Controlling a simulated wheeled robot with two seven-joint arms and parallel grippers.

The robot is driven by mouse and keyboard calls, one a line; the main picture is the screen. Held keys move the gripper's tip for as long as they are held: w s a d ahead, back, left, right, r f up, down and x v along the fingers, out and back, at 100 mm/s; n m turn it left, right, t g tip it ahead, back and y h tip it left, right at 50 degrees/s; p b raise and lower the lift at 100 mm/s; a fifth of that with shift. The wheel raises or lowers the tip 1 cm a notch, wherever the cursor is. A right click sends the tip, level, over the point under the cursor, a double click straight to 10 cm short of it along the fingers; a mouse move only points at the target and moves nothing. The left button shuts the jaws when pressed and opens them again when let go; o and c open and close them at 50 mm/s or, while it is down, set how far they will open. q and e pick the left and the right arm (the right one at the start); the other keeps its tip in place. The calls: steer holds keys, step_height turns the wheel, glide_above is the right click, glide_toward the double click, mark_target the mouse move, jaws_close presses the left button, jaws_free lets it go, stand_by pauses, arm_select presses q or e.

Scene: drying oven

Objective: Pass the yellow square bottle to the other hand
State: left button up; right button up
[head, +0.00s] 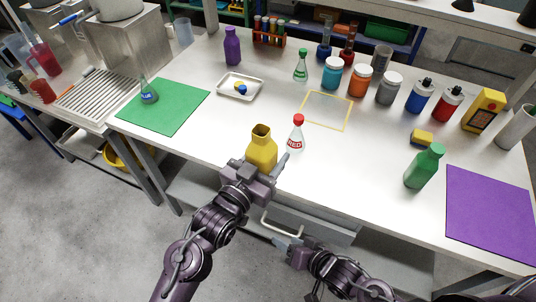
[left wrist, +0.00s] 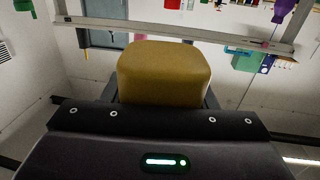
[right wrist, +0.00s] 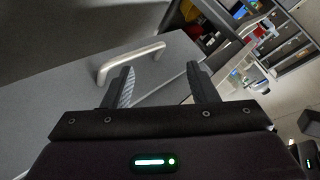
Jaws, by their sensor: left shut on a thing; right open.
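The yellow square bottle (head: 262,146) is upright at the table's front edge, its open neck on top. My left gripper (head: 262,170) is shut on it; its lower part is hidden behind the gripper. In the left wrist view the bottle (left wrist: 163,73) fills the space between the fingers. Whether it touches the table I cannot tell. My right gripper (head: 287,244) is low in front of the table, below and to the right of the bottle. In the right wrist view the right gripper (right wrist: 160,82) is open and empty.
A red-capped bottle (head: 296,134) stands just right of the yellow bottle. A green bottle (head: 424,167) and a purple mat (head: 490,214) are further right. A drawer handle (head: 266,224) is close to my right gripper.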

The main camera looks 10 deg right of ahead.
steer(key=s+d+f+n+g+h, duration=0.15)
steer(key=s+d+f, duration=0.35)
steer(key=f, duration=0.6)
steer(key=s+d+f+g+h, duration=0.25)
steer(key=d+f, duration=0.45)
steer(key=f, duration=0.5)
steer(key=s+f+n+g+h, duration=0.1)
steer(key=s+f+g, duration=0.1)
steer(key=s+f, duration=0.3)
steer(key=s+f+n+g+h, duration=0.1)
steer(key=s+f, duration=0.4)
steer(key=s, duration=0.7)
steer(key=shift+s+d+f+n+g, duration=0.15)
steer(key=shift+d+f+n+g, duration=0.3)
steer(key=shift+g, duration=0.15)
